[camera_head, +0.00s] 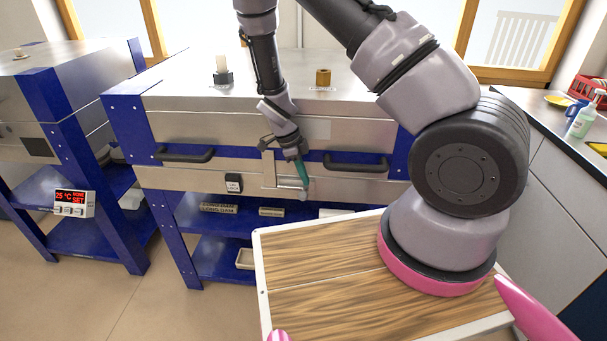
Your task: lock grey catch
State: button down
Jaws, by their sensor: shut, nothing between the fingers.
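The grey catch (269,168) is on the front of the middle kiln (350,131), at the seam between lid and body, between two black handles. It shows as a light metal bracket with a plate under it. My gripper (304,184) points down at the right side of the catch, with its teal fingers shut and nothing between them. I cannot tell whether the fingers touch the catch. The gripper and wrist hide part of the catch's right side, so its exact position is unclear. The kiln lid is down.
Black handles (185,155) (356,163) stick out on both sides of the catch. A small black labelled box (233,183) is left of it. Blue shelves hold bars below. A second kiln (50,97) stands left; a counter (560,135) with bottles is right.

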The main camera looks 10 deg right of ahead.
jog(key=x, duration=0.6)
jog(key=shift+f, duration=0.15)
jog(key=shift+a, duration=0.1)
jog(key=a, duration=0.2)
jog(key=w+a, duration=0.2)
jog(key=a, duration=0.1)
jog(key=shift+a, duration=0.35)
